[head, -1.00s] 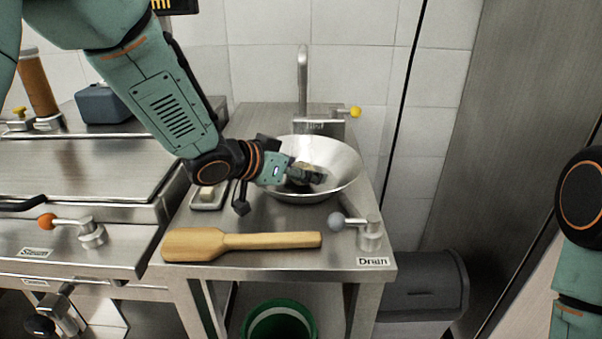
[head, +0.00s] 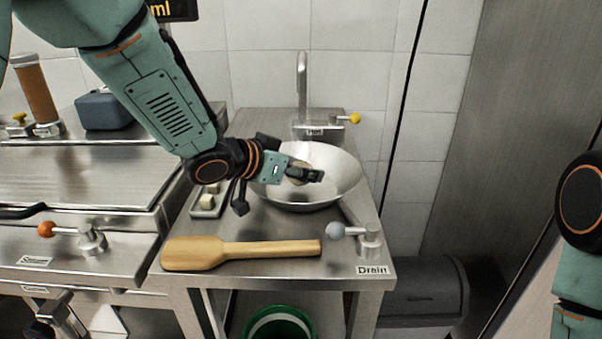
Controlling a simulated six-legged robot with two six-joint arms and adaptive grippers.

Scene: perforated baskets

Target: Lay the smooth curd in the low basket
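My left gripper (head: 312,175) is over the wide steel bowl (head: 345,190), its dark fingers pointing right. A small rounded beige piece (head: 297,172) shows right at the fingers, partly covered by them. It may be the curd, but I cannot tell whether it is gripped or lies behind. Pale blocks (head: 207,200) sit in a small shallow tray (head: 205,213) left of the bowl, partly behind my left wrist. No perforated basket is clearly visible. My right arm shows at the right edge; its gripper is outside the picture.
A wooden paddle (head: 240,252) lies along the counter front. A grey-knobbed drain lever (head: 368,238) stands at its right corner. A tap (head: 302,85) rises behind the bowl. A green bucket (head: 280,318) is below the counter. A lidded steel unit (head: 80,180) stands left.

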